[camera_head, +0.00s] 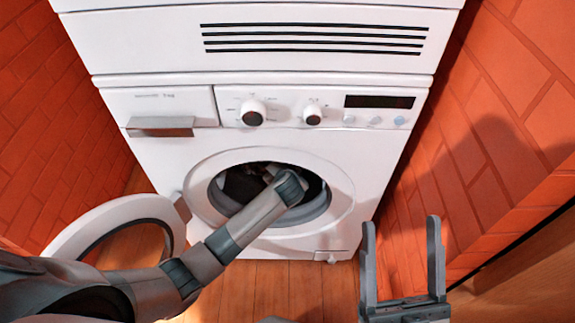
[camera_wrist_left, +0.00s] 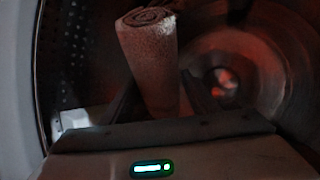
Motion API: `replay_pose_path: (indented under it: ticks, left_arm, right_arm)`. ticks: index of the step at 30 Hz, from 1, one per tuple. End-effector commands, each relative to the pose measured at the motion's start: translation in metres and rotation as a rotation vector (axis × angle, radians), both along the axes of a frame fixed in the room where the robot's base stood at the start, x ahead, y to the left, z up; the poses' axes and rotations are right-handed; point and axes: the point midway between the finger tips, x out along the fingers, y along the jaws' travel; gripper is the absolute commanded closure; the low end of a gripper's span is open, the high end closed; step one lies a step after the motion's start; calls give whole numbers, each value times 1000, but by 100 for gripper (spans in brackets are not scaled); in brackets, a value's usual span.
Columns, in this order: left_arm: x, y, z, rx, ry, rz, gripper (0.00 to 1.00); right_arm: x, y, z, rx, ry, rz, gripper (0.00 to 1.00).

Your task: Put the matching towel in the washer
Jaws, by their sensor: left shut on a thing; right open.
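The white washer (camera_head: 365,155) stands ahead with its round door (camera_head: 65,245) swung open to the left. My left arm reaches through the round opening. In the left wrist view, my left gripper (camera_wrist_left: 162,92) is shut on a rolled towel (camera_wrist_left: 150,50) inside the metal drum (camera_wrist_left: 270,60). The towel is upright with a slight tilt, its spiral end up. It looks dull pinkish in the dim light, so its true colour is hard to tell. In the head view, the towel and left fingers are mostly hidden. My right gripper (camera_head: 403,262) is open and empty, outside at the lower right.
A second white appliance (camera_head: 150,40) sits on top of the washer. Orange brick walls (camera_head: 480,130) stand close on both sides. The wooden floor (camera_head: 290,285) in front is clear. A brown wooden edge (camera_head: 530,265) is at the lower right. The drum rim surrounds my left wrist.

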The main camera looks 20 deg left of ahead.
Motion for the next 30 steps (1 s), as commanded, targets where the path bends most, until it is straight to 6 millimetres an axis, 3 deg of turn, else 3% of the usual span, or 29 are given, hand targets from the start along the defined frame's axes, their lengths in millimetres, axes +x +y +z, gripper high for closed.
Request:
replay_pose_path:
  ticks: [11,12,15,30]
  left_arm:
    - [2,0,-1,0,-1,-1,70]
    - [2,0,-1,0,-1,-1,43]
    - [2,0,-1,0,-1,-1,24]
    - [-6,-2,4,-1,0,-1,24]
  right_arm:
    - [-1,-1,4,7,-22,-2,28]
    - [-1,-1,4,7,-22,-2,28]
    - [-1,-1,4,7,-22,-2,28]
    - [0,0,5,0,-5,1,28]
